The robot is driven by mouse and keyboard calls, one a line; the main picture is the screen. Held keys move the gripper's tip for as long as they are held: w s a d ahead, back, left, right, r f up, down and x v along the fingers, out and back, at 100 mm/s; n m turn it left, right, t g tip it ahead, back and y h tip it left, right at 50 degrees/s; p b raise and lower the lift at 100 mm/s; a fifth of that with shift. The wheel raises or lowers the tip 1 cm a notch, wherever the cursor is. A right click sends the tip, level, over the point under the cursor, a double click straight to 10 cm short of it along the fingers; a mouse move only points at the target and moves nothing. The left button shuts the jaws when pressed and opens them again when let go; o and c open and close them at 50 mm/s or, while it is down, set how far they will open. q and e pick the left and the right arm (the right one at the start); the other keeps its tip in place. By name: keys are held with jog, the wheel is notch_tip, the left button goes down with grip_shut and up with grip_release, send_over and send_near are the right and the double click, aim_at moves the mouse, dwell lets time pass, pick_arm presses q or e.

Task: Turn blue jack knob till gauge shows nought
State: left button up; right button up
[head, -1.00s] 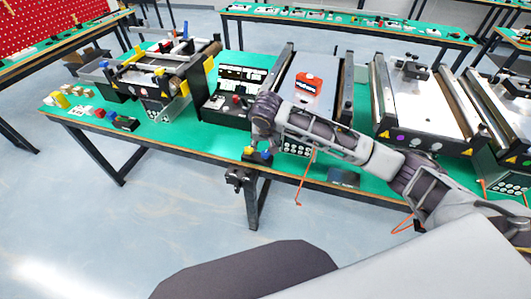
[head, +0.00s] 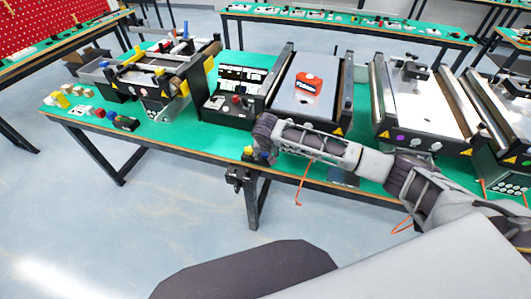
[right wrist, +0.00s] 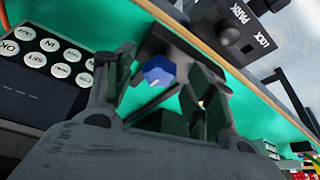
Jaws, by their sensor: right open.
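The blue jack knob (right wrist: 158,71) shows in the right wrist view, just beyond and between the two fingers of my right gripper (right wrist: 160,100). The fingers are apart, one on each side of it in the picture. I cannot tell whether either finger touches it. In the head view my right gripper (head: 263,152) is low at the table's front edge, and the knob is mostly hidden there. I cannot make out a gauge reading. My left gripper is not in view.
A keypad with round white buttons (right wrist: 62,58) lies left of the knob in the wrist view. A black block marked PARK and LOCK (right wrist: 235,30) is at upper right. An orange cable (head: 302,185) hangs from the table edge.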

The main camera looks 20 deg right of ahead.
jog(key=shift+f, duration=0.1)
jog(key=c, duration=1)
jog(key=shift+c, duration=0.2)
